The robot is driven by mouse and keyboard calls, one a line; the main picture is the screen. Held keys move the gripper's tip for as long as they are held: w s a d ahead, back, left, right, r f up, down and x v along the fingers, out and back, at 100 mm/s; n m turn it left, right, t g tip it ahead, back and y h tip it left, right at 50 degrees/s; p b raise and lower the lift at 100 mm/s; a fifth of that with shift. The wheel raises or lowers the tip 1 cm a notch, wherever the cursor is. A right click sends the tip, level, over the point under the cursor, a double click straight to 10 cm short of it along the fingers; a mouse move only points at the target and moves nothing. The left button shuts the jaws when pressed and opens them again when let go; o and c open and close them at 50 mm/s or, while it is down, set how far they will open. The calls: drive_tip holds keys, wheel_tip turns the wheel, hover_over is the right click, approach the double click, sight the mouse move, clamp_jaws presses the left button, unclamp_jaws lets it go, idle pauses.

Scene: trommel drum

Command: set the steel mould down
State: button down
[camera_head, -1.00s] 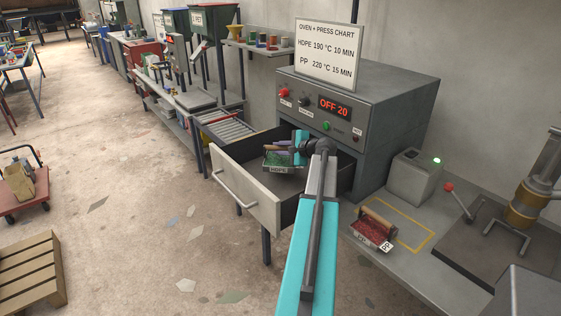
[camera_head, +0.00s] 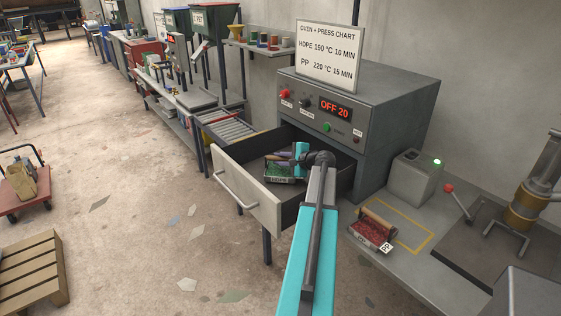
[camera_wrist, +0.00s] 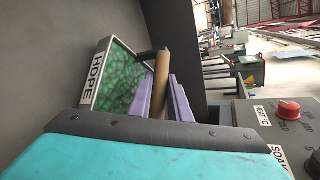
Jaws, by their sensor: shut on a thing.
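The steel mould (camera_head: 280,178) holds green flakes and bears an HDPE label. It is inside the open oven drawer (camera_head: 247,202), low near the drawer floor; I cannot tell whether it touches the floor. In the wrist view the mould (camera_wrist: 122,80) shows its green fill and its wooden handle (camera_wrist: 162,84). My gripper (camera_wrist: 160,98) has purple fingers shut on that handle. In the head view my gripper (camera_head: 284,158) is over the drawer, and my arm partly hides the mould.
The oven (camera_head: 385,120) reads OFF 20 behind the drawer.

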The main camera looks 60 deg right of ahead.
drive_tip(key=shift+f, duration=0.5)
drive_tip(key=shift+f, duration=0.15)
drive_tip(key=c, duration=1.6)
unclamp_jaws()
drive_tip(key=shift+c, duration=0.2)
drive_tip(key=shift+s, duration=0.1)
drive_tip(key=b+v, duration=0.2)
drive_tip(key=v, duration=0.4)
drive_tip(key=shift+s+a, duration=0.15)
drive_tip(key=shift+s, duration=0.1)
drive_tip(key=shift+s+a+r, duration=0.1)
drive_tip(key=shift+s+r, duration=0.25)
drive_tip(key=shift+r, duration=0.1)
